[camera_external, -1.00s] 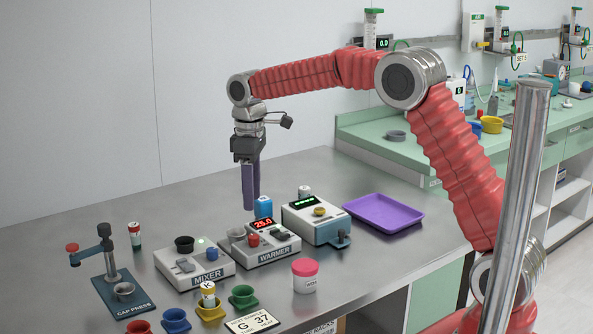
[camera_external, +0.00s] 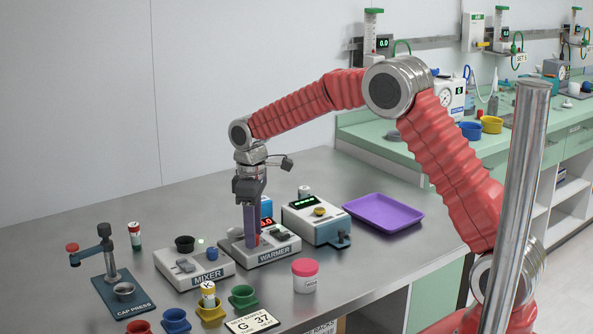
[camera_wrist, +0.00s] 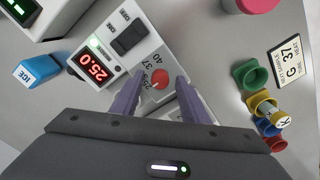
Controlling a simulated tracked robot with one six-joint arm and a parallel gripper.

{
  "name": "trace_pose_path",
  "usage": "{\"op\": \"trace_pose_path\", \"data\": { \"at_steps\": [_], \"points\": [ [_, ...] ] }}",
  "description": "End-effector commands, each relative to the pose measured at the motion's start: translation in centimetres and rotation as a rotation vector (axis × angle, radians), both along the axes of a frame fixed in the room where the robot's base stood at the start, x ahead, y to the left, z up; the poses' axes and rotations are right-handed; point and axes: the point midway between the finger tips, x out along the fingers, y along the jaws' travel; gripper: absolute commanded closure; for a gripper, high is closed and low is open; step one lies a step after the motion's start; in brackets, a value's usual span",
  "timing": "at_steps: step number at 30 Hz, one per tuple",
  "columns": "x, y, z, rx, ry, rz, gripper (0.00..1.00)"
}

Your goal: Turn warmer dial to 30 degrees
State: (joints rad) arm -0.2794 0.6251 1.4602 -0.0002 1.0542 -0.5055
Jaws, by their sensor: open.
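In the wrist view the display (camera_wrist: 93,67) reads 25.0, and numbers such as 37 and 40 are printed around the dial. My gripper (camera_external: 251,240) points straight down over the warmer. In the wrist view its two purple fingers (camera_wrist: 152,92) are apart, one on each side of the dial. I cannot tell whether they touch it. In the external view the fingers cover most of the dial and part of the display.
The mixer (camera_external: 190,264) stands close on the left. Another device (camera_external: 318,222) and a purple tray (camera_external: 384,212) are on the right. A pink-lidded jar (camera_external: 305,276), coloured cups (camera_external: 243,297) and a G 37 card (camera_external: 252,322) are in front. A blue ICE container (camera_wrist: 38,73) is near the warmer.

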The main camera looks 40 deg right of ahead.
Motion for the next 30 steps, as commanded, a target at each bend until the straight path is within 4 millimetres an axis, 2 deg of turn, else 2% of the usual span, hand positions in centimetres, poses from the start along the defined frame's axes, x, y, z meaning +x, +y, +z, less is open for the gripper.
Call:
{"op": "trace_pose_path", "data": {
  "at_steps": [2, 19, 30],
  "points": [
    [0.01, 0.01, 0.03, 0.000, 0.000, 0.000, 0.60],
    [0.02, 0.01, 0.07, 0.001, -0.001, 0.000, 1.00],
    [0.04, -0.01, 0.07, 0.000, 0.000, -0.046, 1.00]
  ]
}}
